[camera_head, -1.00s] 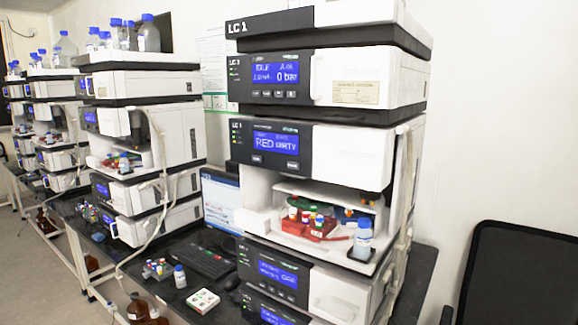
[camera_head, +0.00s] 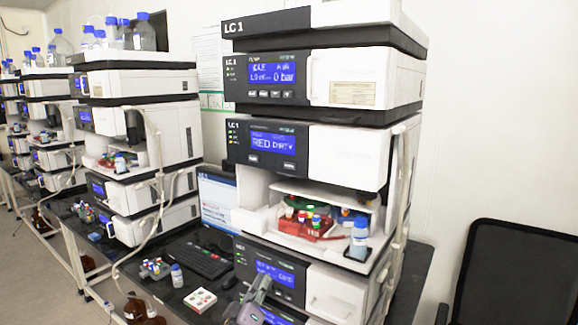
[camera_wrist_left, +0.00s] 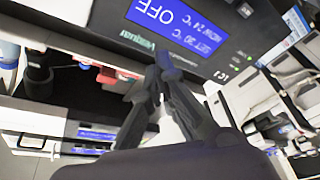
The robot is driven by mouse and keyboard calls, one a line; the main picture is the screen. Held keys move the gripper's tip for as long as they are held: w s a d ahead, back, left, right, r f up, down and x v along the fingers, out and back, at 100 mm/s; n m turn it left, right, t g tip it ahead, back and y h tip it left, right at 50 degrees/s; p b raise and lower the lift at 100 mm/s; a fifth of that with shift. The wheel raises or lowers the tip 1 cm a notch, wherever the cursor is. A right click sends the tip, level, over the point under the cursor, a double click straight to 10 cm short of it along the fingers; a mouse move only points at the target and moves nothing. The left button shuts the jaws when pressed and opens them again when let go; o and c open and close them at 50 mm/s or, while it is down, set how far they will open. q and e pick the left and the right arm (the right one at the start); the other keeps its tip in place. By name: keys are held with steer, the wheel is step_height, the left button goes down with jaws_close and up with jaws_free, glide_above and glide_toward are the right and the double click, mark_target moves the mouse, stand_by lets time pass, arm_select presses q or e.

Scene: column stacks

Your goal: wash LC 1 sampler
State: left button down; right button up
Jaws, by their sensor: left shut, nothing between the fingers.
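The LC 1 sampler (camera_head: 330,153) is the module in the middle of the near stack, with a white front and a dark panel at its left. My left gripper (camera_head: 264,281) is low in front of the module under the bay, well below the sampler's panel. In the left wrist view its fingers (camera_wrist_left: 163,66) are together and empty, near a dark panel with an upside-down screen (camera_wrist_left: 166,22) reading "OFF". My right gripper is not in view.
A red vial rack (camera_head: 303,228) and a blue-capped bottle (camera_head: 360,236) stand in the open bay. A tube bundle (camera_head: 401,190) runs down the stack's right side. A chair (camera_head: 520,270) stands at right.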

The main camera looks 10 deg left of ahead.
arm_select(q)
step_height(320, 180, up, 18)
steer(key=s+n+t+h, duration=0.1)
steer(key=s+n+t, duration=0.1)
steer(key=t, duration=0.2)
steer(key=t+h, duration=0.1)
steer(key=t, duration=0.2)
glide_toward(290, 165)
steer(key=s+a+r, duration=0.5)
steer(key=r, duration=0.2)
steer(key=shift+s+d+n, duration=0.15)
steer(key=shift+s+n, duration=0.1)
steer(key=shift+n, duration=0.05)
steer(key=shift+w+f, duration=0.1)
steer(key=shift+w, duration=0.05)
steer(key=w+d+b, duration=0.2)
steer(key=w+d, duration=0.1)
steer(key=w, duration=0.5)
steer(key=shift+w, duration=0.1)
